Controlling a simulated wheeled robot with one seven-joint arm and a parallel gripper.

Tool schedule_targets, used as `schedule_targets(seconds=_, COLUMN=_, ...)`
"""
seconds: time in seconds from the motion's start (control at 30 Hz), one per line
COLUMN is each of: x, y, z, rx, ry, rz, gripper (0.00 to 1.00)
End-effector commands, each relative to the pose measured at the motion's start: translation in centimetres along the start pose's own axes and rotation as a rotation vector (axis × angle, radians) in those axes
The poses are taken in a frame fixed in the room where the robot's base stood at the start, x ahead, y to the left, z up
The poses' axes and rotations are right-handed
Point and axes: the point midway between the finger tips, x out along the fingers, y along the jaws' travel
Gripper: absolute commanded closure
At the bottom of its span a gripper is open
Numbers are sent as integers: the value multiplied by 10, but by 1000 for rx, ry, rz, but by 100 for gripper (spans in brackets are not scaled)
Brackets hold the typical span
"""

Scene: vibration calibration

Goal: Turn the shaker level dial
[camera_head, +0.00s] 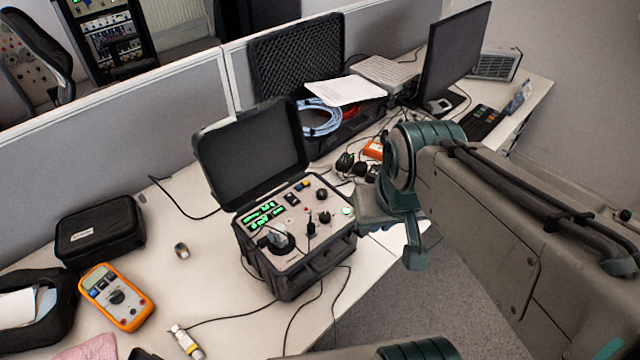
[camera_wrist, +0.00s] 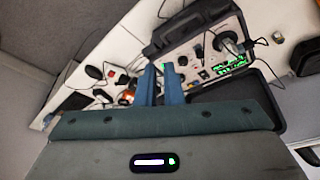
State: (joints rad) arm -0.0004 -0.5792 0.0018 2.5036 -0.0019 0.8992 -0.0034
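The open black case (camera_head: 290,284) stands on the desk, its grey control panel (camera_head: 282,261) facing up with green displays. Black knobs sit on the panel, one near the right side (camera_head: 324,191) and one nearer the middle (camera_head: 311,229); labels are too small to tell which is the shaker level dial. A black knob also shows in the wrist view (camera_wrist: 198,51). A round mount with a cable sits at the panel's front left (camera_head: 280,241). My gripper (camera_wrist: 159,68) is beside the panel's right edge, touching no knob that I can see. Its blue fingers stand slightly apart with nothing visible between them.
The raised case lid (camera_head: 250,150) stands behind the panel. An orange multimeter (camera_head: 116,297), a black pouch (camera_head: 99,232) and loose cables lie at left. A second open case (camera_head: 300,60), a monitor (camera_head: 455,60) and a keyboard (camera_head: 481,122) are behind. A grey partition runs along the desk.

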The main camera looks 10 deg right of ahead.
Motion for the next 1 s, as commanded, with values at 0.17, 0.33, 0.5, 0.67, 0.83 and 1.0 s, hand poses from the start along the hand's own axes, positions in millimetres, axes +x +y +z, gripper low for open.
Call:
schedule_targets(seconds=0.17, x=4, y=-2, z=-14, rx=-30, ry=-17, rz=-7, gripper=52)
schedule_targets(seconds=0.33, x=15, y=-5, z=-56, rx=-127, ry=-68, rz=-27, gripper=52)
schedule_targets(seconds=0.5, x=34, y=-12, z=-106, rx=-245, ry=-127, rz=-50, gripper=52)
schedule_targets(seconds=0.67, x=62, y=-22, z=-151, rx=-358, ry=-182, rz=-68, gripper=52)
schedule_targets(seconds=0.83, x=99, y=-34, z=-193, rx=-478, ry=-238, rz=-85, gripper=52)
schedule_targets(seconds=1.0, x=133, y=-47, z=-223, rx=-578, ry=-282, rz=-99, gripper=52)
